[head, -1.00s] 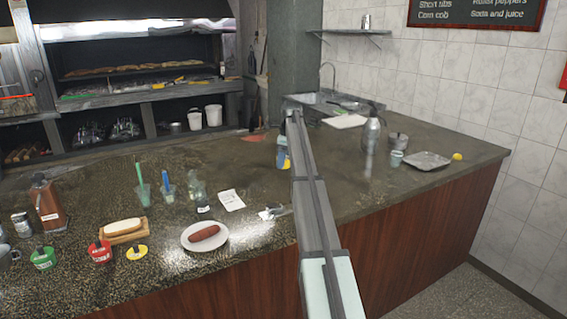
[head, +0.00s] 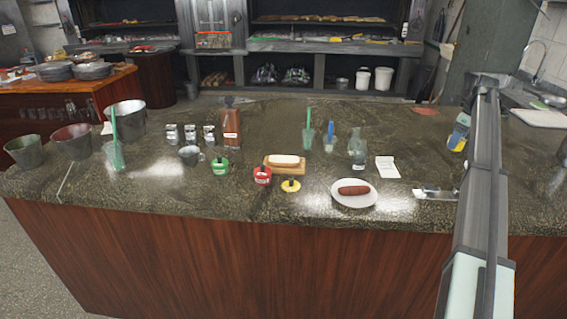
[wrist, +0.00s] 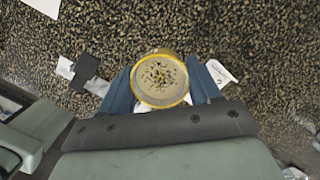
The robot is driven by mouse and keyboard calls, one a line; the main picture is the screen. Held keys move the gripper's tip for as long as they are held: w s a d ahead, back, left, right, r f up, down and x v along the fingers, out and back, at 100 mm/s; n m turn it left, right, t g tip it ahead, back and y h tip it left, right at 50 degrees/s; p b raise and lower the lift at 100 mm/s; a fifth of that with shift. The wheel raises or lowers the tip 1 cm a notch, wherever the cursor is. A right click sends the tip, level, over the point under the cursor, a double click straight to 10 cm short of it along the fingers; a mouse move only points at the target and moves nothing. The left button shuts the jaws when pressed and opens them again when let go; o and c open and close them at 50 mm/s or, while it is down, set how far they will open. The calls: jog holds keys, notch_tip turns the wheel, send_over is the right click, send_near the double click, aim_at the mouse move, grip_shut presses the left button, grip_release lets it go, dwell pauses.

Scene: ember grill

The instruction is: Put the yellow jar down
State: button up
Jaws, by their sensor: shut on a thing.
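The yellow jar (wrist: 160,82) shows from above in the wrist view, with a yellow rim and a pale speckled top. My gripper (wrist: 163,88) is shut on it, with a blue finger on each side. The speckled counter lies below; I cannot tell how large the gap under the jar is.
On the dark counter (head: 330,215) lie a white note (head: 387,167), a metal tool (head: 437,193) and a plate (head: 341,202) with a sausage. Red (head: 262,176), green (head: 220,166) and yellow-rimmed (head: 290,186) pots stand further left. Bare counter shows around the note.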

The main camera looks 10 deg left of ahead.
jog(key=w+a+r+n, duration=0.1)
jog(key=w+a+n, duration=0.15)
jog(key=a, duration=0.75)
jog(key=w+a+r+n, duration=0.1)
jog(key=a+n, duration=0.2)
jog(key=a, duration=0.7)
jog(key=n+g, duration=0.1)
jog(key=n, duration=0.3)
send_over(237, 178)
notch_tip(237, 178, down, 3)
jog(key=shift+m+y, duration=0.25)
jog(key=shift+y, duration=0.05)
jog(key=shift+d+f, duration=0.2)
jog(key=shift+f, duration=2)
jog(key=shift+d+f, duration=0.15)
jog(key=shift+f, duration=2)
jog(key=shift+f, duration=0.1)
jog(key=o, duration=1.3)
